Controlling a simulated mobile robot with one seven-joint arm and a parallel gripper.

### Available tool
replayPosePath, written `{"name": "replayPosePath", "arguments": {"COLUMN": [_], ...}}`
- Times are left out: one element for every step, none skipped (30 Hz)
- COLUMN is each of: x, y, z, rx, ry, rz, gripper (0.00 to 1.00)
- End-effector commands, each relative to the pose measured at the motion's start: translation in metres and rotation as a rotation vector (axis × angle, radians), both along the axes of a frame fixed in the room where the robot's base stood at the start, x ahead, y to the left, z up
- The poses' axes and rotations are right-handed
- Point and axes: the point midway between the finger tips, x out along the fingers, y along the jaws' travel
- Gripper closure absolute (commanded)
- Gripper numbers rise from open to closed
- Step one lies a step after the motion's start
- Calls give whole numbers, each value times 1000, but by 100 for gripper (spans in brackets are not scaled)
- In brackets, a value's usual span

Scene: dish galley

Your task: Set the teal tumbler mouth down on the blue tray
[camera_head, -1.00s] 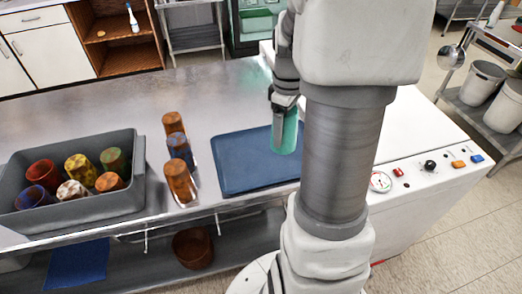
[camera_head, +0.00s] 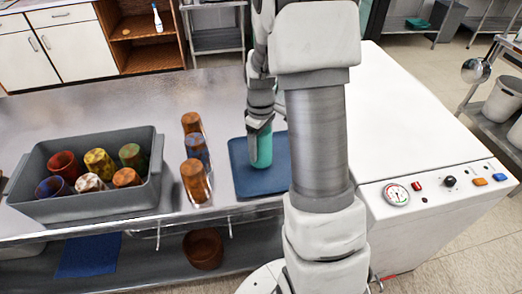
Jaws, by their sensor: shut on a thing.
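The teal tumbler (camera_head: 264,150) is upright in my gripper (camera_head: 262,122), which is shut on its upper part from above. The tumbler stands in front of the blue tray (camera_head: 248,182) in the picture, over its middle to right part. I cannot tell whether its lower end touches the tray or hangs just above it. Which end is the mouth does not show clearly. The tray lies flat on the steel counter, and my arm hides its right side.
A grey bin (camera_head: 100,205) with several coloured tumblers stands at the left of the counter. A row of tumblers (camera_head: 196,180) on a narrow rack stands just left of the tray. A white machine (camera_head: 420,130) with gauge and knobs is at right. The tray's left part is bare.

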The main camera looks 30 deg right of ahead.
Motion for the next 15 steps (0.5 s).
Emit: {"name": "replayPosePath", "arguments": {"x": [-1, -1, 0, 0, 0, 0, 0, 0, 0, 0, 0, 0, 0, 0, 0], "y": [0, 0, 0, 0, 0, 0, 0, 0, 0, 0, 0, 0, 0, 0, 0], "z": [-10, -15, -19, -21, -22, -22, -22, -22, -22, -22, -22, -22, -23, -25, -26], "rx": [1, 1, 1, 1, 0, 0, 0, 0, 0, 0, 0, 0, 0, 0, 0], "ry": [4, 4, 2, 2, 1, 0, 0, 0, 0, 0, 0, 0, 0, 0, 0], "rz": [0, 0, 0, 0, 0, 0, 0, 0, 0, 0, 0, 0, 0, 0, 0], "gripper": [77, 77, 77, 77, 77, 77, 77, 77, 77, 77, 77, 77, 77, 77, 77]}}
